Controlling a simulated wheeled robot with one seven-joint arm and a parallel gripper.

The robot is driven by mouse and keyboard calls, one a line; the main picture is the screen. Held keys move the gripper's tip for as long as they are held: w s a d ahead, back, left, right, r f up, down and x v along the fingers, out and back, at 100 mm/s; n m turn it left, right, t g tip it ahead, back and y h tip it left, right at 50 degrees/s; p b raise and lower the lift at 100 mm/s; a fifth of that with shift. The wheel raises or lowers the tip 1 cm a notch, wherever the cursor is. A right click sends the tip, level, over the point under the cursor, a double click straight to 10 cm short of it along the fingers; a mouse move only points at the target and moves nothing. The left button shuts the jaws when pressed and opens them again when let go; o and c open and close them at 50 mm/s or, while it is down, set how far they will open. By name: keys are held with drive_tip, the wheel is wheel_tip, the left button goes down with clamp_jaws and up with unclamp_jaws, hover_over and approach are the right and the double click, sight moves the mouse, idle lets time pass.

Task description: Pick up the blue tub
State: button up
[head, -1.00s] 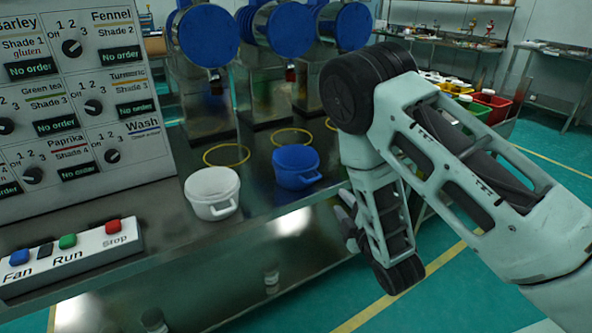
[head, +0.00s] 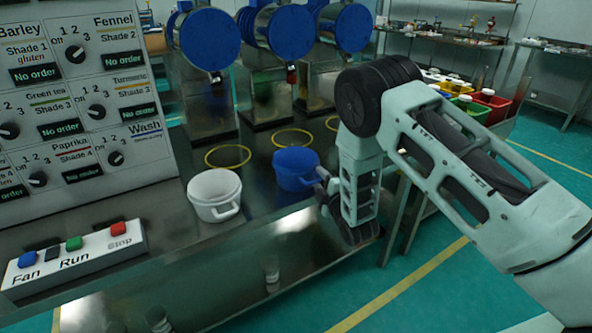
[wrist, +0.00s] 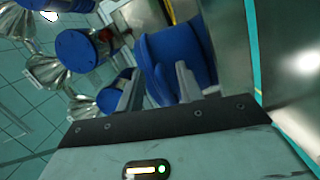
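The blue tub (head: 294,168) stands upright on the metal bench, to the right of the white tub (head: 214,194). In the head view my gripper (head: 322,184) is at the blue tub's right front side, by its handle. In the wrist view the blue tub (wrist: 193,52) lies just ahead of my gripper (wrist: 158,84). The two fingers are apart, with blue tub parts, seemingly the handle, between or just beyond them. I cannot tell whether the fingers touch it.
Yellow rings (head: 228,156) mark the bench behind the tubs, below the blue-ended sieve machines (head: 206,40). A control panel (head: 80,95) and button box (head: 75,258) stand at the left. Red and green bins (head: 488,103) are at the back right.

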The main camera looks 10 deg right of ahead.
drive_tip(key=shift+w, duration=0.25)
clamp_jaws()
